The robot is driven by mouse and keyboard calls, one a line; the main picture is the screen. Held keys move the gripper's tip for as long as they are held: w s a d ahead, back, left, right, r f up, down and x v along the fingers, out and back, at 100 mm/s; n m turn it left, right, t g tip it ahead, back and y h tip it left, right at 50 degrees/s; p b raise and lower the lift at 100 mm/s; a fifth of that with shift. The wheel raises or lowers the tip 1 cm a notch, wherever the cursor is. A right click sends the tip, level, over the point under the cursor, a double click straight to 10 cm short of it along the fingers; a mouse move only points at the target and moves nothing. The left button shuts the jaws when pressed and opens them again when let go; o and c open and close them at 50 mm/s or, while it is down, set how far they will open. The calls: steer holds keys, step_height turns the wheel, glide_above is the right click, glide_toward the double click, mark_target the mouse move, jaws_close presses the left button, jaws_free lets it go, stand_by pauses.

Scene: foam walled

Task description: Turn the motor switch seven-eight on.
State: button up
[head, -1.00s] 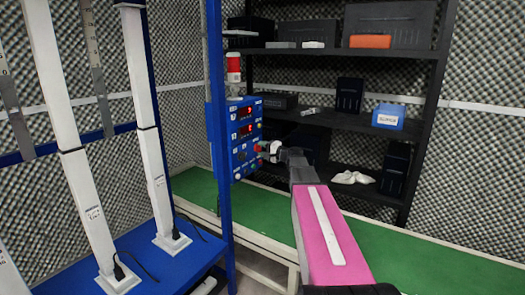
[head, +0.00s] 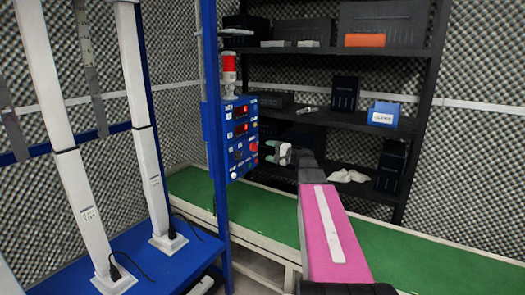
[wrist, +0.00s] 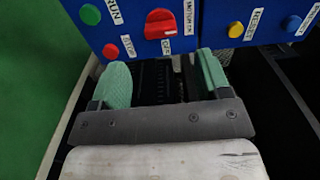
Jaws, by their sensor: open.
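The blue control panel (head: 232,150) hangs on the blue post and also fills the top of the wrist view (wrist: 135,40). A red rotary switch (wrist: 160,24) sits beside a label that seems to read motor 7/8. Its small white mark is at its lower edge, near the OFF label. A green RUN button (wrist: 90,14) and a red STOP button (wrist: 110,50) are to its left. My gripper (head: 284,155) is open and empty, a little right of the panel in the head view. In the wrist view its green pads (wrist: 164,77) are spread below the switch, apart from it.
A yellow button (wrist: 235,29) and a blue button (wrist: 291,23) are right of the switch. A black shelf (head: 340,118) with boxes stands behind my arm. A red-and-white beacon (head: 229,70) tops the panel. A green surface (head: 400,245) lies below.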

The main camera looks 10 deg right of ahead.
steer(key=shift+v, duration=2)
steer(key=s+a+f+n+g+h, duration=0.2)
steer(key=s+a+f+g, duration=0.3)
steer(key=f, duration=0.3)
steer(key=s+a+f+n+g+h, duration=0.2)
steer(key=s+a+f, duration=0.3)
steer(key=a+f, duration=0.3)
steer(key=s+f+n+g+h, duration=0.4)
steer(key=s+f+h, duration=0.4)
steer(key=s+f, duration=0.4)
steer(key=s+g, duration=0.1)
steer(key=s, duration=0.3)
steer(key=shift+s+a+f+n+g+h, duration=0.25)
steer(key=shift+a+f+n+g+h, duration=0.05)
steer(key=shift+f+n+g+h, duration=0.1)
